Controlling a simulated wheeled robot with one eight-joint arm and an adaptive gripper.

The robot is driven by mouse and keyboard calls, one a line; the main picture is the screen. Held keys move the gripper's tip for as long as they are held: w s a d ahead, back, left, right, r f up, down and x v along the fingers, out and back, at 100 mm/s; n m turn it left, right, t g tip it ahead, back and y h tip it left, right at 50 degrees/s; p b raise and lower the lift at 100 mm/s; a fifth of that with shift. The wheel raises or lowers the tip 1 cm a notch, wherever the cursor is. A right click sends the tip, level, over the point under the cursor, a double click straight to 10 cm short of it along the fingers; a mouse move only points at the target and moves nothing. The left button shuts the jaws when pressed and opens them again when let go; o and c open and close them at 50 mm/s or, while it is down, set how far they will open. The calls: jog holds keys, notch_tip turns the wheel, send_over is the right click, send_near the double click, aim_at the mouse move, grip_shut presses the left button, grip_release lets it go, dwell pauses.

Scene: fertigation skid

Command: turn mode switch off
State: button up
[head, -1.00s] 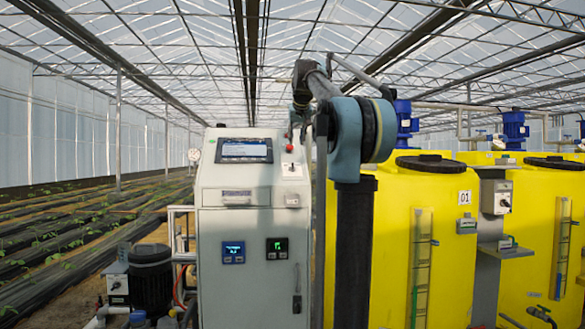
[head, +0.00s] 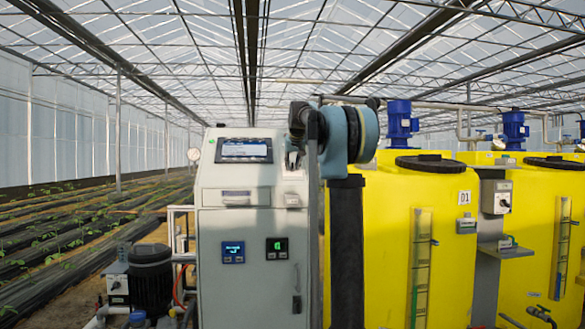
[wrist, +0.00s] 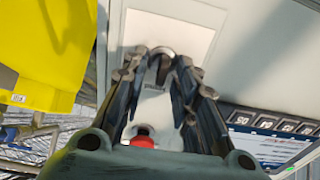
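The mode switch sits on a white plate (wrist: 170,28) on the sloped top of the grey control cabinet (head: 245,185). In the wrist view a dark grey rounded piece, which looks like the switch knob (wrist: 161,54), shows between my fingertips. My gripper (wrist: 160,70) is open, with one finger on each side of it; I cannot tell whether they touch it. A red button (wrist: 142,142) shows nearer the gripper's palm. In the head view my gripper (head: 292,160) is at the panel's right side and hides the knob and red button.
The cabinet's display (head: 244,150) is left of my gripper; it also shows in the wrist view (wrist: 268,145). Yellow tanks (head: 420,240) stand close on the right. A black pump (head: 150,275) stands low on the left. Planted rows lie behind at left.

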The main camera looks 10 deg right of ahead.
jog(key=shift+w+f, duration=0.15)
jog(key=shift+w, duration=0.05)
grip_shut()
dwell(0.3)
jog(key=n, duration=0.4)
jog(key=shift+a+n, duration=0.2)
jog(key=shift+n, duration=0.2)
jog(key=n, duration=0.4)
jog(key=shift+s+a+f, duration=0.1)
jog(key=shift+a, duration=0.05)
jog(key=shift+n, duration=0.3)
grip_release()
